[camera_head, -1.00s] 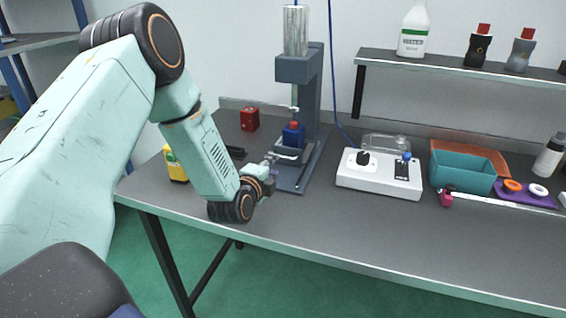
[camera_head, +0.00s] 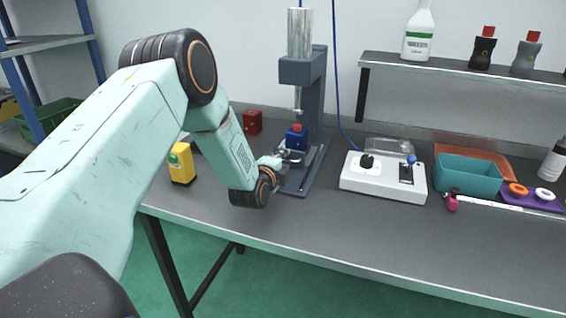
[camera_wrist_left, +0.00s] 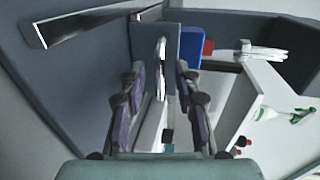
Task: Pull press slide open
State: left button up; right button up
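The press (camera_head: 315,100) stands on the bench with a silver ram above its base. A blue block with a red top (camera_head: 296,138) sits low in the press, on the slide; the blue block (camera_wrist_left: 191,46) also shows in the left wrist view. My left gripper (camera_head: 282,160) is at the front of the press, small and partly hidden by my wrist. In the left wrist view its two fingers (camera_wrist_left: 160,75) are apart, with the pale upright slide handle (camera_wrist_left: 161,68) between them; contact is not visible. My right gripper is out of view.
A yellow container (camera_head: 181,165) and a red block (camera_head: 252,122) stand left of the press. A white control box (camera_head: 383,184), a teal bin (camera_head: 468,176) and a purple tray (camera_head: 530,203) lie to the right. A shelf (camera_head: 460,69) hangs behind. The front middle bench is clear.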

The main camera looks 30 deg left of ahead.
pick_arm(q)
jog(key=shift+c, duration=0.3)
jog(key=shift+d, duration=0.1)
jog(key=shift+c, duration=0.8)
grip_shut()
